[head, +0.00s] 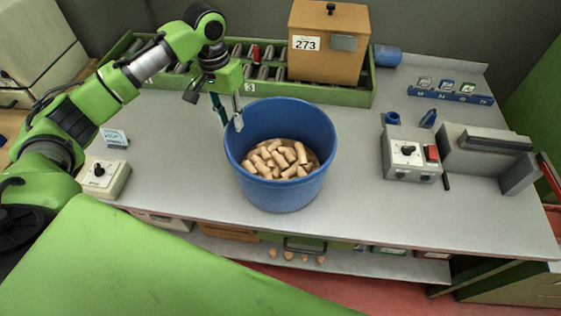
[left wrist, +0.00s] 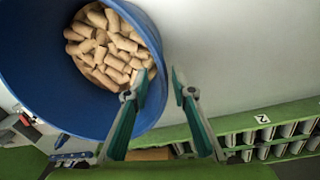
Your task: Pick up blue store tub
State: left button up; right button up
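The blue tub (head: 283,198) stands upright on the grey bench and is filled with cork stoppers (head: 283,159). In the left wrist view the tub (left wrist: 40,75) fills the upper left, with the corks (left wrist: 108,45) inside. My left gripper (head: 229,116) is at the tub's back-left rim, pointing down. Its fingers are apart, one over the tub side and one outside over the bench. In the left wrist view the gap between the fingertips (left wrist: 159,76) lies at the rim; I cannot tell whether they touch the wall. My right gripper is not in view.
A long green rack (head: 262,92) and a brown box marked 273 (head: 325,60) stand behind the tub. A grey control box (head: 409,157) is to the right, and a white switch box (head: 103,176) to the left. The bench between tub and control box is clear.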

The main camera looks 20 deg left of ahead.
aim_at(237, 145)
pick_arm(q)
jog(key=shift+w+d+f, duration=0.1)
jog(key=shift+w+f, duration=0.1)
jog(key=shift+f, duration=0.9)
jog(key=shift+w+f, duration=0.1)
jog(key=shift+f, duration=0.15)
jog(key=f, duration=0.1)
jog(key=f+p, duration=0.2)
jog(key=f, duration=0.1)
jog(key=shift+s+d+f, duration=0.1)
jog(key=shift+s+d, duration=0.05)
jog(key=shift+s, duration=0.2)
jog(key=shift+w+f, duration=0.1)
jog(key=shift+f, duration=0.35)
grip_shut()
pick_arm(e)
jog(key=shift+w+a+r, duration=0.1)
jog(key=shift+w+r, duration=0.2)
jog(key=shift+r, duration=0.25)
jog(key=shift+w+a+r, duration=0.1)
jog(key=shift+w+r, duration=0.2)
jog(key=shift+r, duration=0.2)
pick_arm(q)
jog(key=shift+r, duration=0.15)
